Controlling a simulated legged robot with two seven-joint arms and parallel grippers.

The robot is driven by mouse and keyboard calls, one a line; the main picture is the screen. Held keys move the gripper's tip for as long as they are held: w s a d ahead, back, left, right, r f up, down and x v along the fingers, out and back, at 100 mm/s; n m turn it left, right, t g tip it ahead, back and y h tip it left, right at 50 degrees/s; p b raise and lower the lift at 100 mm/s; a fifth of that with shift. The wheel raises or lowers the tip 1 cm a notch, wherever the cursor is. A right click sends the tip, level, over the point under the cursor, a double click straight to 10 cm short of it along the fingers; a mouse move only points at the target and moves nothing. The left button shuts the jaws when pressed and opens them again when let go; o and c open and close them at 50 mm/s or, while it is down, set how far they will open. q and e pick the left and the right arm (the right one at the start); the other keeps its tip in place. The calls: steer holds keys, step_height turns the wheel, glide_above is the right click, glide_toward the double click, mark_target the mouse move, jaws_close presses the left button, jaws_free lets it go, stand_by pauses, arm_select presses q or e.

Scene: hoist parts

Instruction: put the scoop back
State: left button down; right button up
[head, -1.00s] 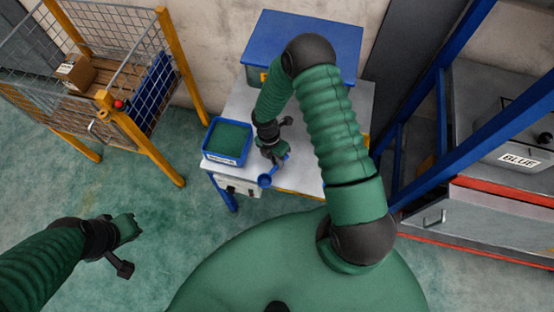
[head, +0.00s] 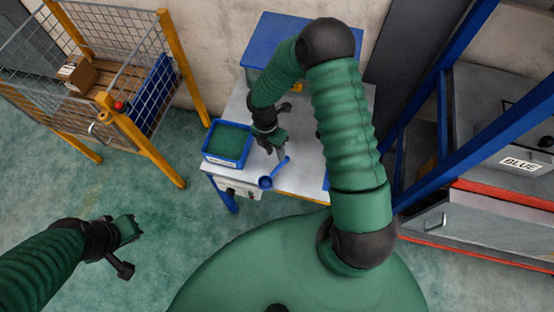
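The blue scoop (head: 266,183) lies at the front edge of the grey-white worktable (head: 300,178). Its bowl is at the edge and its handle slants up to the right. My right gripper (head: 276,152) is just above the upper end of the handle. Its fingers look spread, with a small gap to the handle, and nothing shows held. A blue bin (head: 228,161) with green contents and a white label stands left of the scoop. My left gripper (head: 138,229) is over the open floor at the lower left, away from the table. Its finger gap is too small to judge.
A blue box or lid (head: 268,40) sits at the back of the table, partly behind my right arm. A wire cage cart (head: 150,140) with a carton (head: 78,72) stands at the left. A blue-framed rack holds a grey bin labelled BLUE (head: 520,135) at the right.

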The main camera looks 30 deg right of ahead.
steer(key=s+a+r+m+t, duration=0.2)
steer(key=s+r+m, duration=0.1)
steer(key=r+m, duration=0.6)
steer(key=s+a+r+m+t, duration=0.3)
steer(key=r+m, duration=0.6)
steer(key=m, duration=0.3)
steer(key=shift+s+a+r+m+y, duration=0.25)
steer(key=shift+s+a+m+y, duration=0.05)
steer(key=shift+s+a+m, duration=0.1)
